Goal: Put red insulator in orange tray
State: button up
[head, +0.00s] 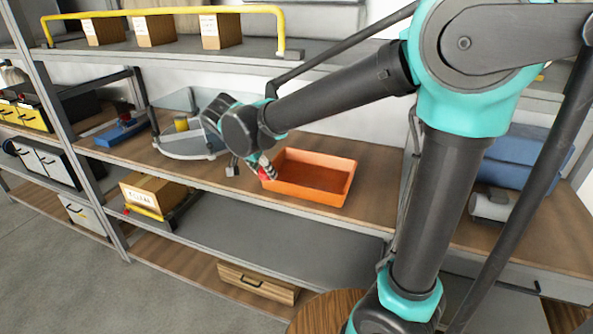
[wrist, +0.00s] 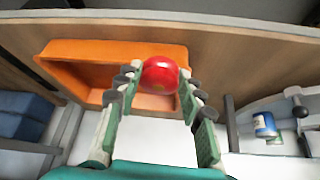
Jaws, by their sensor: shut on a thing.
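The red insulator (wrist: 160,75) is a glossy, rounded red piece held between the fingertips of my gripper (wrist: 161,82) in the wrist view. The orange tray (wrist: 100,52) is behind it there, with the insulator overlapping one end of it. In the head view the open-topped orange tray (head: 305,193) sits on the wooden shelf and looks empty. My gripper (head: 265,169) points down at the tray's left end, with a little red showing at its fingertips. Whether the insulator is inside or outside the tray's left wall is hard to tell.
A grey bin (head: 182,145) with a yellow item stands left of the tray, and a blue tool (head: 122,132) lies farther left. Blue folded material (head: 520,160) is at the right. An upper shelf (head: 180,57) holds several boxes.

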send_over(292, 174)
jog(key=s, duration=0.1)
jog(key=f, duration=0.1)
jog(key=a+f, duration=0.1)
jog(key=shift+s+f, duration=0.3)
jog(key=shift+s, duration=0.05)
jog(key=shift+f, duration=2.2)
jog(key=shift+f, duration=0.15)
jog(key=o, duration=1.2)
jog(key=shift+c, duration=0.2)
jog(key=v, duration=1.2)
